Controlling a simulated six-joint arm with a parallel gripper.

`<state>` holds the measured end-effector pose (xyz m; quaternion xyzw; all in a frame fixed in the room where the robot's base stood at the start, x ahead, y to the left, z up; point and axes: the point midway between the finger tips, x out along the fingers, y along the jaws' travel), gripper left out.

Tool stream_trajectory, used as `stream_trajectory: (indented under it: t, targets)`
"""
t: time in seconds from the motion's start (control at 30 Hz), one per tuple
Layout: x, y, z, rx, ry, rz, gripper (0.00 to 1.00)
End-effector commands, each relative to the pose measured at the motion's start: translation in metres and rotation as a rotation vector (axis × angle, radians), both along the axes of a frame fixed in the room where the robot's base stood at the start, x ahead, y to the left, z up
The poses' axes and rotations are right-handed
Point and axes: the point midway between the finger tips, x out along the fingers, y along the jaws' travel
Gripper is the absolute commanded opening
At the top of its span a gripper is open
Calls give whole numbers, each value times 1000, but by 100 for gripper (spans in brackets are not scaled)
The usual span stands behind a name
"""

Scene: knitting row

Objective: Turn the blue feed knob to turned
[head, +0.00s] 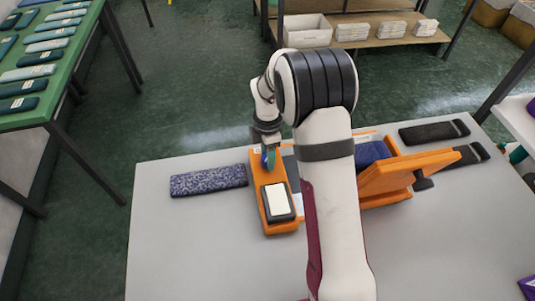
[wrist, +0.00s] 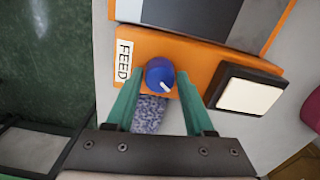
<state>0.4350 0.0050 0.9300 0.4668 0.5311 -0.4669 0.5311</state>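The blue feed knob (wrist: 160,73) is on the orange panel (wrist: 192,62), next to a white "FEED" label (wrist: 124,59). Its white pointer mark points to the lower right in the wrist view. My gripper (wrist: 161,77) is open, with one green fingertip on each side of the knob. A narrow gap seems to show on both sides; contact cannot be made out. In the head view my gripper (head: 267,160) is at the far end of the orange panel (head: 279,228), and it mostly hides the knob there.
A white button (head: 278,200) in a dark frame is on the same panel. A patterned blue knit strip (head: 208,180) lies to its left. An orange machine part (head: 408,172) and dark strips (head: 434,132) lie right of my arm. The table's (head: 200,250) front left is clear.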

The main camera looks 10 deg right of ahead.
Motion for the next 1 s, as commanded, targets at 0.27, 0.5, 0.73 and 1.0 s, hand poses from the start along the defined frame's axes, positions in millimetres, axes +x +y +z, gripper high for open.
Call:
stream_trajectory:
  t: [0.27,0.5,0.73,1.0]
  targets:
    - [0,0,0,0,0,0,1]
    - [0,0,0,0,0,-12,0]
    - [0,0,0,0,0,-104,0]
    - [0,0,1,0,0,-333,0]
